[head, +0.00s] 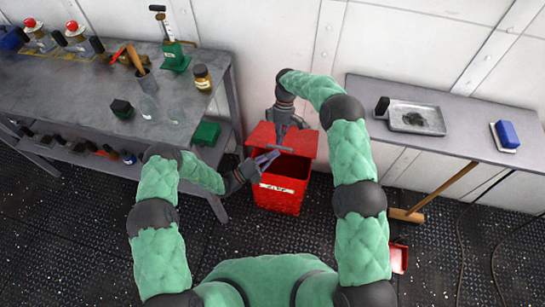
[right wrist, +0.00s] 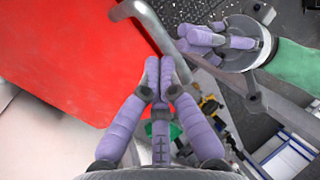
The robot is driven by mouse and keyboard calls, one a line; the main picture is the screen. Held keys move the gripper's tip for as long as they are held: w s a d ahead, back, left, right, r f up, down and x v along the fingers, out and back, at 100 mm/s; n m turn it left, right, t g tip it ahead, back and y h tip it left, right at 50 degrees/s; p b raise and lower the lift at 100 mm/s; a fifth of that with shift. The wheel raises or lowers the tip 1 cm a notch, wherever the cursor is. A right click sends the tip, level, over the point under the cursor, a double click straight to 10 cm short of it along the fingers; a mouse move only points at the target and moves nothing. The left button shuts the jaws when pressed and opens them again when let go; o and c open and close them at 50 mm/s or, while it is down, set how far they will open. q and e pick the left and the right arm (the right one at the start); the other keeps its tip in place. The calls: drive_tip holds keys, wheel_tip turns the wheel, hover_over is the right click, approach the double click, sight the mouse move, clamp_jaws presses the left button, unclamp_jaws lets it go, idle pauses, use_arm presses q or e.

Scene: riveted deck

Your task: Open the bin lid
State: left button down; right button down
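The red bin (head: 278,201) stands on the deck between the benches. Its red lid (head: 304,143) is raised and tilted, and the dark interior shows below it. The lid fills the left of the right wrist view (right wrist: 60,60), with its bent grey handle (right wrist: 146,22) at its edge. My right gripper (head: 283,130) is at the lid from above. Its fingertips (right wrist: 160,65) are close together against the handle; I cannot tell whether the bar is between them. My left gripper (head: 271,158) is by the bin's opening at the left, fingers apart and empty; it also shows in the right wrist view (right wrist: 200,38).
A cluttered grey workbench (head: 60,83) stands at the left. A grey side table (head: 462,133) at the right holds a metal tray (head: 417,118) and a blue block (head: 507,134). A broom handle (head: 443,189) leans below it. A red dustpan (head: 398,258) lies on the floor. A wall is behind the bin.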

drive_tip(key=shift+s+a+f, duration=0.1)
drive_tip(key=shift+s+f, duration=0.2)
drive_tip(key=c, duration=1.1)
unclamp_jaws()
drive_tip(key=shift+s+f, duration=0.1)
